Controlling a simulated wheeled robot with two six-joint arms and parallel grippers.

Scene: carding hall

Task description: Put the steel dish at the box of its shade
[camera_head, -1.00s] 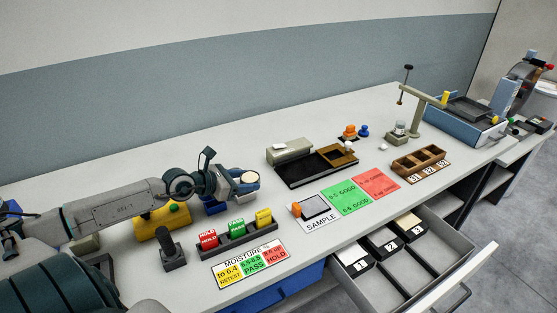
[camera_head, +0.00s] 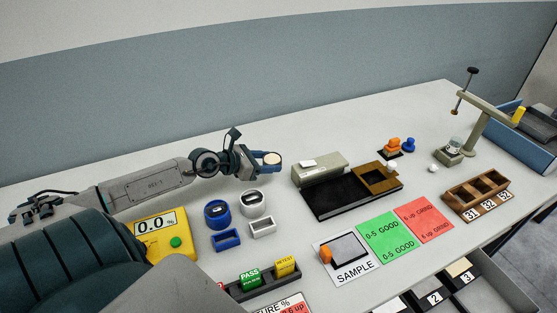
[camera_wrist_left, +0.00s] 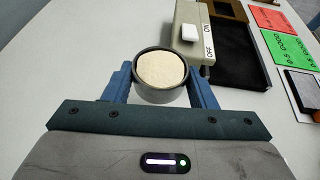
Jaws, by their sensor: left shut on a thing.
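My left gripper (camera_head: 268,160) is shut on the steel dish (camera_wrist_left: 161,80), a round grey cup filled with pale cream material. In the head view the dish (camera_head: 273,157) shows small between the fingertips, behind the round pots. On the bench stand a small blue box (camera_head: 227,239) and a small whitish-grey box (camera_head: 262,228), side by side. Behind them stand a blue round pot (camera_head: 217,213) and a whitish-grey round pot (camera_head: 255,203), both with dark windows. The held dish is apart from both boxes. My right gripper is not in view.
A yellow meter (camera_head: 165,236) reading 0.0 stands left of the boxes. A black tray unit with a grey housing (camera_head: 320,170) stands to the right. A dark rack of coloured blocks (camera_head: 257,286) and a SAMPLE card (camera_head: 352,274) lie in front. The bench behind is clear.

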